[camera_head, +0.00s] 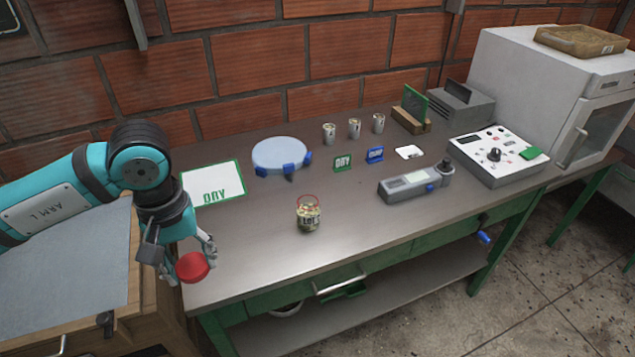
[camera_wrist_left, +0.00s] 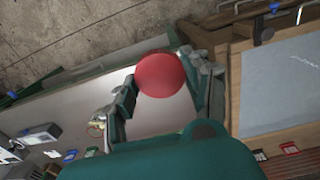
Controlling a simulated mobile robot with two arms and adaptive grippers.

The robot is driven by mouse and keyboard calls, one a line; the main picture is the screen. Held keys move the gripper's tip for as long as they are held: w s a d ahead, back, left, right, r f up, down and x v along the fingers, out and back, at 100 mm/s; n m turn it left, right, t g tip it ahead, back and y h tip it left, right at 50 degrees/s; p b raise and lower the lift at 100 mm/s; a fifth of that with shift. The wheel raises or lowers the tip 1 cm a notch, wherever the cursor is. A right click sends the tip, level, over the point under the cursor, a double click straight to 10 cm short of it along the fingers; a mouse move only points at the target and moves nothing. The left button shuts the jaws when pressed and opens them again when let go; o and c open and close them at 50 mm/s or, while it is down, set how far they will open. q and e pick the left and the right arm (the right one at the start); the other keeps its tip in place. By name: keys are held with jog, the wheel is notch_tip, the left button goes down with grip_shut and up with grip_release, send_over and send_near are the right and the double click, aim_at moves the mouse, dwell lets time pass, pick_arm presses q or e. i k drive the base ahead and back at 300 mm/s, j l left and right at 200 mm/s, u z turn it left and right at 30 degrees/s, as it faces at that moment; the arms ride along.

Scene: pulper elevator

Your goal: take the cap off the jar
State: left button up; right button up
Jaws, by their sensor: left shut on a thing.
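The jar (camera_head: 308,218) stands upright on the table, near its front edge. It has a label with dark lettering, and a thin red ring shows around its top. My left gripper (camera_head: 191,263) is shut on the red cap (camera_head: 193,267), at the table's front left corner, to the left of the jar and apart from it. In the left wrist view the red cap (camera_wrist_left: 160,75) sits between the fingers and hides part of the grip. My right gripper is in neither view.
The table (camera_head: 245,265) is clear between the gripper and the jar. Behind stand a white DRY mat (camera_head: 213,180), a round pale blue plate (camera_head: 280,153), several small cans and signs. A grey device (camera_head: 415,183) lies to the right. A wooden bench (camera_head: 120,290) adjoins on the left.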

aim_at(308, 205)
jog(key=i+l+z, duration=0.1)
jog(key=i+z, duration=0.15)
jog(key=i, duration=0.2)
jog(key=i+z, duration=0.3)
jog(key=i, duration=0.15)
